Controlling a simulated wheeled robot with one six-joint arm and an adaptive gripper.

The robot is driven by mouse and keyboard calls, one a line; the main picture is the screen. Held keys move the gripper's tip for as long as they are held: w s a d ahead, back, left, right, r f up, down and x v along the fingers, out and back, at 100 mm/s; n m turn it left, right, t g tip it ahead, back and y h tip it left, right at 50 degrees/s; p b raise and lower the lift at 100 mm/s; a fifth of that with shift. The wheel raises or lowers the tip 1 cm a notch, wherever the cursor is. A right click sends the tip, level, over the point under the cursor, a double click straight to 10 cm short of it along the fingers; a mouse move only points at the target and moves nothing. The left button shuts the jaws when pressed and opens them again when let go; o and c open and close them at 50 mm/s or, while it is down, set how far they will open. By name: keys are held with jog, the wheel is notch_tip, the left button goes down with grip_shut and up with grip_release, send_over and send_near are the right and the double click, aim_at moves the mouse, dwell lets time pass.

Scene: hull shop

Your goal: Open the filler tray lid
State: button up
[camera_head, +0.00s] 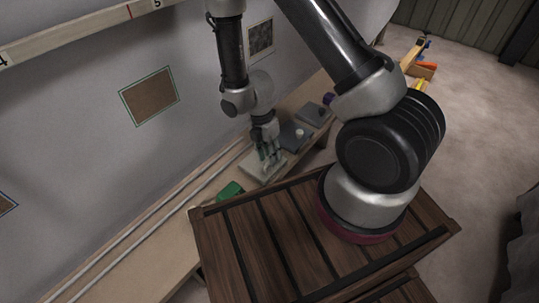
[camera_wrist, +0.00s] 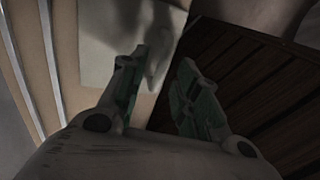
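A pale, flat tray or lid (camera_head: 254,171) lies on the bench directly below my gripper (camera_head: 267,153). It shows as a pale square in the wrist view (camera_wrist: 98,58). My gripper's two green-padded fingers also show in the wrist view (camera_wrist: 166,62), spread apart with a gap between them. A pale raised shape, perhaps a handle, shows blurred just beyond the fingertips. I cannot tell whether the fingers touch it. The pale lid looks flat in the head view, but my fingers partly hide it. No label shows which tray is the filler tray.
Two darker lidded trays (camera_head: 290,138) (camera_head: 313,115) with small knobs stand farther along the bench. A green object (camera_head: 230,190) lies in front of the pale tray. Two long rails run along the bench (camera_head: 150,230) by the wall. My dark slatted deck is close beside the bench.

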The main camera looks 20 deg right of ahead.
jog(key=shift+s+f, duration=0.1)
jog(key=shift+f, duration=0.4)
grip_shut()
jog(key=w+a, duration=0.2)
jog(key=w, duration=0.1)
jog(key=w+a, duration=0.2)
jog(key=w, duration=0.2)
jog(key=w+a, duration=0.1)
jog(key=w, duration=0.2)
jog(key=shift+w+a, duration=0.25)
jog(key=shift+a, duration=0.15)
grip_release()
jog(key=shift+r, duration=0.1)
